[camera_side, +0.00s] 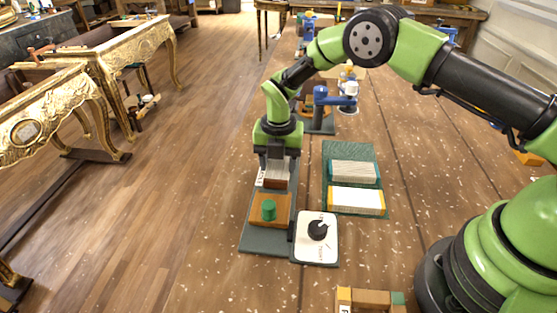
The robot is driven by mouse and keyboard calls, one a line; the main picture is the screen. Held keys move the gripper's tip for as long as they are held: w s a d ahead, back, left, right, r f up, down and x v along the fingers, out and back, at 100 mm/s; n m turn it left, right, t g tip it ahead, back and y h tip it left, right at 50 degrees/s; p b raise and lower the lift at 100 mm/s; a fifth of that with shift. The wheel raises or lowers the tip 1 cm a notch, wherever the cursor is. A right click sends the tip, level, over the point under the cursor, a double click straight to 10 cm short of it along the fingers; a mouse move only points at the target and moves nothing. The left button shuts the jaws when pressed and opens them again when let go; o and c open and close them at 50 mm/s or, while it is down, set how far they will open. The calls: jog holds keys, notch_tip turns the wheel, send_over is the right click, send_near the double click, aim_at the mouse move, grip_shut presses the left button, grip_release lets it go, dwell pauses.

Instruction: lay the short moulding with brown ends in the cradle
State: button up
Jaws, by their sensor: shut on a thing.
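My gripper (277,172) points down over the far part of a dark green board (256,240). It is shut on a short piece with a pale ridged face and a brown end (277,183), which looks like the short moulding with brown ends. The fingers hide much of it. I cannot tell whether it touches what lies below. The cradle is not clearly seen; it may be hidden under the gripper, beside a white label (260,177). Just nearer on the board is an orange-brown block (283,220) with a green knob (269,210).
Right of the board, a green mat (348,150) carries a moulding with teal ends (354,171) and one with yellow ends (356,201). A white dial plate (316,252) with a black knob stands nearer. A wooden piece (370,298) lies at the bottom edge. Blue-topped equipment (320,95) stands behind.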

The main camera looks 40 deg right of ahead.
jog(key=o, duration=1)
notch_tip(320, 180, up, 10)
jog(key=shift+f, duration=0.1)
